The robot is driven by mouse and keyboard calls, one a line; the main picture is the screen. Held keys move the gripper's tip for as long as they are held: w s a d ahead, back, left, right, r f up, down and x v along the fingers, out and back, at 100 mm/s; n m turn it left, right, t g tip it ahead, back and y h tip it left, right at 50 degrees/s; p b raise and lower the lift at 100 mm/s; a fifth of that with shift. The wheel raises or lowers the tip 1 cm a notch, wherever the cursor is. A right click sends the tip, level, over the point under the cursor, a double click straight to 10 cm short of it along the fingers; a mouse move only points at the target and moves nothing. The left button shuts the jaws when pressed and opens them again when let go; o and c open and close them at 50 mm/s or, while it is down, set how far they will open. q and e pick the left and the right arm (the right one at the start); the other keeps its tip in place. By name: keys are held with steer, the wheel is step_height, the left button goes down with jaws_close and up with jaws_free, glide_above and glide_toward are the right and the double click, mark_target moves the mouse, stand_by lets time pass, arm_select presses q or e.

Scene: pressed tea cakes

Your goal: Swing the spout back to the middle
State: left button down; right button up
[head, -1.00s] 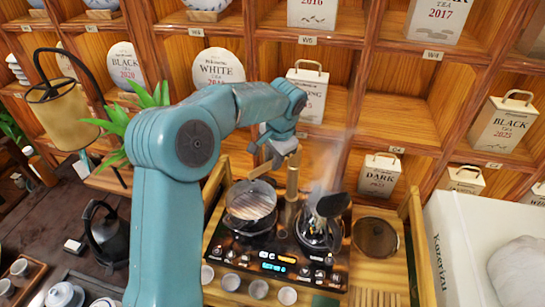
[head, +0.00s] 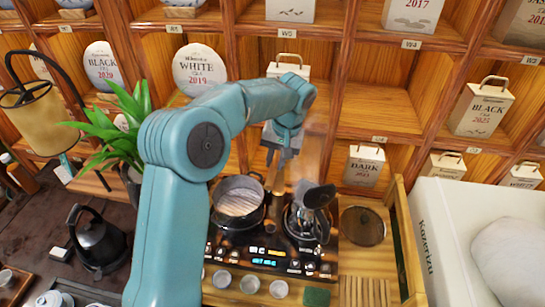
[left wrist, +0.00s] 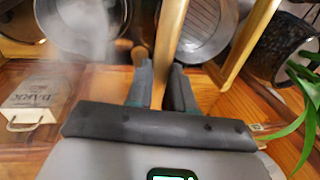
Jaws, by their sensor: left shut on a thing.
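The brass-coloured spout (head: 278,186) stands between the two cookers on the black control unit. My left gripper (head: 279,156) is at its upper part, seen from behind in the head view. In the left wrist view the fingers (left wrist: 160,85) are shut on the spout (left wrist: 170,35), one on each side of it. The spout runs between the steaming vessel and the pot there. The exact end of the spout is hard to make out in the head view. My right gripper is in neither view.
White cups (head: 250,284) line the front. A wooden rail (head: 408,235) is at right, and shelves with tea boxes (head: 364,165) rise behind.

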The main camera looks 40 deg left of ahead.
arm_select(q)
steer(key=shift+d+r, duration=0.1)
steer(key=shift+d, duration=0.05)
stand_by(0.3)
steer(key=c, duration=1)
jaws_free()
steer(key=shift+s+r, duration=0.1)
steer(key=shift+s+d+r, duration=0.15)
steer(key=shift+s+d, duration=0.05)
steer(key=shift+s, duration=0.05)
steer(key=shift+w+a, duration=0.2)
steer(key=shift+w, duration=0.15)
steer(key=shift+w+r, duration=0.1)
steer(key=shift+r, duration=0.1)
steer(key=d+r+p, duration=0.2)
steer(key=d+r, duration=0.1)
steer(key=r, duration=1.2)
steer(key=shift+w+r, duration=0.25)
steer(key=shift+w, duration=0.15)
steer(key=shift+s+d, duration=0.1)
